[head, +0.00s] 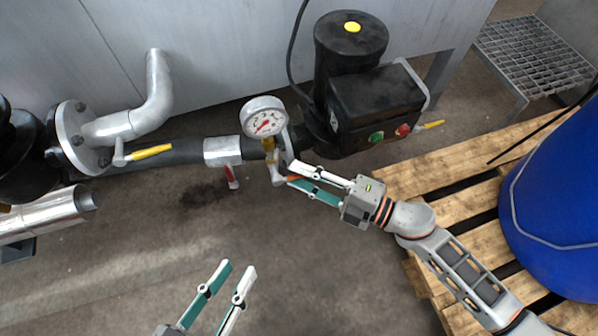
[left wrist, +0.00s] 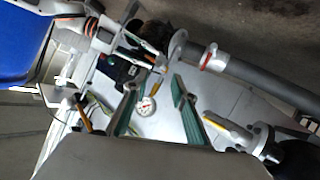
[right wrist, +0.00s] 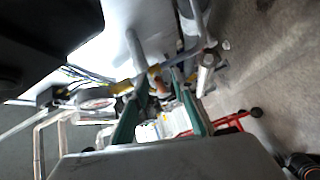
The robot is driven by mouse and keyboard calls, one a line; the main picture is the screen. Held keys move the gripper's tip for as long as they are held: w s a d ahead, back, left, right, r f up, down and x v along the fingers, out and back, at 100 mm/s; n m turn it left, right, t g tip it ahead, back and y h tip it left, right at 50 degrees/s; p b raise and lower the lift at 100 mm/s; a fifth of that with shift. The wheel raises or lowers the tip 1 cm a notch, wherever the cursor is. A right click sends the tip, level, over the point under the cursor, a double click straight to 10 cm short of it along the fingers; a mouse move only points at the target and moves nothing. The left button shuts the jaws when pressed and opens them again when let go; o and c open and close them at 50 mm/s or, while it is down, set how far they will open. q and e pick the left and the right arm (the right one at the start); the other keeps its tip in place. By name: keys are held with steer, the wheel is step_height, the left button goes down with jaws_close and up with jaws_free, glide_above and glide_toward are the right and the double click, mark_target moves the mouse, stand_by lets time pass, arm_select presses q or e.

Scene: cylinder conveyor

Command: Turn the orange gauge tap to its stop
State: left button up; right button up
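The pressure gauge (head: 264,117), a white dial with a red needle, stands on a brass fitting on the dark pipe. It also shows in the left wrist view (left wrist: 146,106). The small orange tap handle (head: 293,179) is below the gauge, at the tips of my right gripper (head: 289,174). My right gripper's fingers look apart, one on each side of the handle; contact cannot be told. In the right wrist view the orange part (right wrist: 161,86) lies between the fingertips. My left gripper (head: 238,265) is open and empty above the floor, well below the pipe.
A black pump (head: 375,105) with green and red buttons stands right of the gauge. A red-handled valve (head: 231,174) and a yellow lever (head: 150,152) are on the left. A wooden pallet (head: 455,205) carries a blue drum (head: 560,200) at right. The central floor is clear.

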arm_select(q)
steer(key=shift+d, duration=0.1)
arm_select(e)
steer(key=shift+w+a, duration=0.25)
steer(key=shift+a, duration=0.1)
jaws_close()
steer(key=shift+r, duration=0.1)
steer(key=shift+w+r+p, duration=0.15)
steer(key=shift+r+p, duration=0.15)
steer(key=shift+p, duration=0.2)
steer(key=r+n+p, duration=0.1)
steer(key=p, duration=0.2)
steer(key=shift+w+r+h, duration=0.1)
steer(key=shift+h, duration=0.3)
steer(key=shift+p, duration=0.45)
steer(key=shift+f+g, duration=0.3)
steer(key=shift+f, duration=0.05)
arm_select(q)
steer(key=a+m, duration=0.2)
steer(key=a, duration=0.1)
steer(key=a+f+m+y, duration=0.1)
steer(key=a, duration=0.1)
steer(key=shift+a+g, duration=0.1)
steer(key=shift+g, duration=0.3)
arm_select(e)
steer(key=shift+s+f, duration=0.2)
steer(key=shift+s, duration=0.05)
